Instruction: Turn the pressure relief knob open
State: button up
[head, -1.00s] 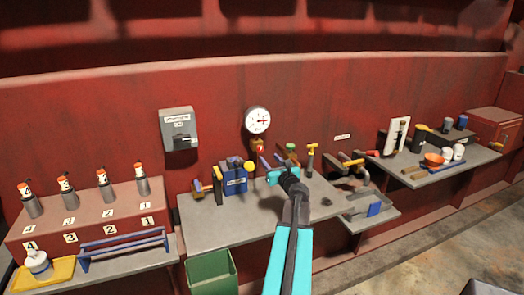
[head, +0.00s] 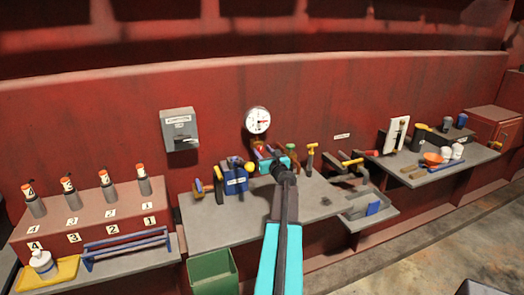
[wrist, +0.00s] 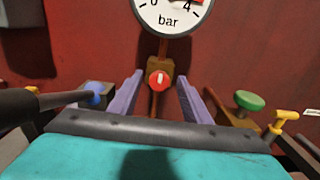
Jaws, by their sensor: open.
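The red round knob (wrist: 159,79), with a white mark, sits on a brass-coloured valve body on a vertical pipe under the pressure gauge (wrist: 172,12). The gauge also shows on the red wall in the head view (head: 257,120). My gripper (wrist: 160,76) is open, with one purple finger on each side of the knob in the wrist view. Nothing is between the fingers except the knob ahead of them. I cannot tell whether the fingertips reach it. In the head view my gripper (head: 266,152) is just below the gauge and partly hides the knob.
A grey bench (head: 230,222) runs below, with a blue box (head: 235,181) to the left of my gripper. A green knob (wrist: 249,101) and a yellow T-handle (wrist: 285,115) stand close on the right. A blue-tipped part (wrist: 95,99) is on the left.

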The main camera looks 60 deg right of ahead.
jog(key=shift+w+d, duration=0.2)
jog(key=shift+w, duration=0.1)
jog(key=shift+c, duration=0.5)
jog(key=c, duration=0.9)
